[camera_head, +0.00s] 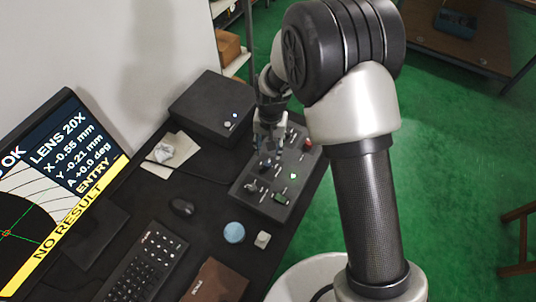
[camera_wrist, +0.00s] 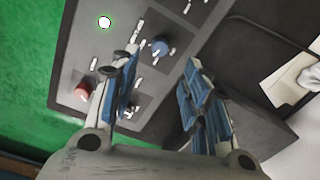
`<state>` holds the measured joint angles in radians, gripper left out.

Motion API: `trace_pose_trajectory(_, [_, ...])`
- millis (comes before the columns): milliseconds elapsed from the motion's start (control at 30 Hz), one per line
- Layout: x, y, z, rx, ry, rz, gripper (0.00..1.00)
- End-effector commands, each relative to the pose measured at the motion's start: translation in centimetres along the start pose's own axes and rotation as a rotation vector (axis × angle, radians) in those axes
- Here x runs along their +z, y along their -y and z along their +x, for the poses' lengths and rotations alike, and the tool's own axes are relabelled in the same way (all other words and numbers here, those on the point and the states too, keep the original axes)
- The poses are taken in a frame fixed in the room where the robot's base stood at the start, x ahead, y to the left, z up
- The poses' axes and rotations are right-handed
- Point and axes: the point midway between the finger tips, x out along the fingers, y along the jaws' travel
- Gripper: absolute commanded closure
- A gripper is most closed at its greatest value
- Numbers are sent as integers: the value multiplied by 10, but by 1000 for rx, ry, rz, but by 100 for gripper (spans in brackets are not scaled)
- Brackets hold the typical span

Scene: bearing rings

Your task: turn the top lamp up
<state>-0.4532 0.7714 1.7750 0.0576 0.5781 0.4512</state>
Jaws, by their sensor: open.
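The dark control panel (camera_head: 234,191) lies on the desk in the head view, and it fills the upper left of the wrist view (camera_wrist: 66,60). It carries a lit green-rimmed lamp (camera_wrist: 104,22), a red button (camera_wrist: 82,92), a blue knob (camera_wrist: 160,46) and small black controls. The lit lamp also shows in the head view (camera_head: 293,176). My gripper (camera_wrist: 162,64) is open and empty above the panel's far end, its blue-padded fingers apart, with the blue knob beyond the fingertips. Labels are too small to read, so I cannot tell which control is the top lamp's.
A black box (camera_head: 205,100) stands behind the panel. A monitor (camera_head: 75,150), keyboard (camera_head: 145,268), mouse (camera_head: 182,207), blue round item (camera_head: 234,232) and brown notebook (camera_head: 216,283) share the desk. A cable runs left of the panel. Green floor lies beyond the right edge.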

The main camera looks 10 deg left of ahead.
Motion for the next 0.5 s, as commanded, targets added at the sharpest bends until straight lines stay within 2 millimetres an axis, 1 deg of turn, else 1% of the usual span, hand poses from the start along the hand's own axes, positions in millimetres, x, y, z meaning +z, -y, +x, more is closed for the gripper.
trace_pose_trajectory(33, [0,0,-9,-1,-2,0,57])
trace_pose_trajectory(100, [0,0,-17,-1,-1,0,57])
trace_pose_trajectory(200, [0,0,-24,0,0,0,57])
trace_pose_trajectory(500, [0,0,-27,0,1,0,57])
